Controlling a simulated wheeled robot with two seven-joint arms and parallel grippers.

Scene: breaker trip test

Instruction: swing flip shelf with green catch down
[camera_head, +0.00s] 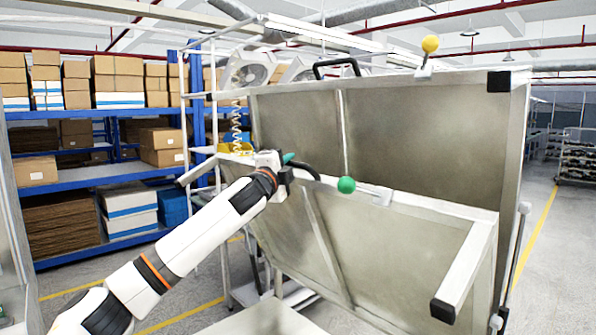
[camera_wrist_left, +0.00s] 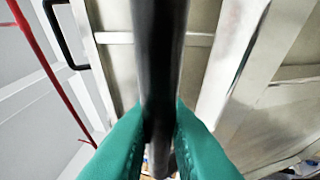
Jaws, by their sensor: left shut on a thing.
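The flip shelf with the green catch (camera_head: 390,240) is a grey metal panel with a pale frame, tilted in front of an upright panel. Its green ball catch (camera_head: 346,185) sits on the upper edge. My left gripper (camera_head: 287,160) is at the upper left edge of this shelf, shut on its black handle (camera_head: 305,170). In the left wrist view, the green fingertips (camera_wrist_left: 160,135) press on both sides of the black handle bar (camera_wrist_left: 160,60). My right gripper is not in view.
The upright flip shelf (camera_head: 430,130) behind has a yellow ball catch (camera_head: 430,44) and a black handle (camera_head: 336,66) on top. A blue rack (camera_head: 100,178) with boxes stands at the left. A pale flat surface (camera_head: 262,318) lies below the tilted shelf.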

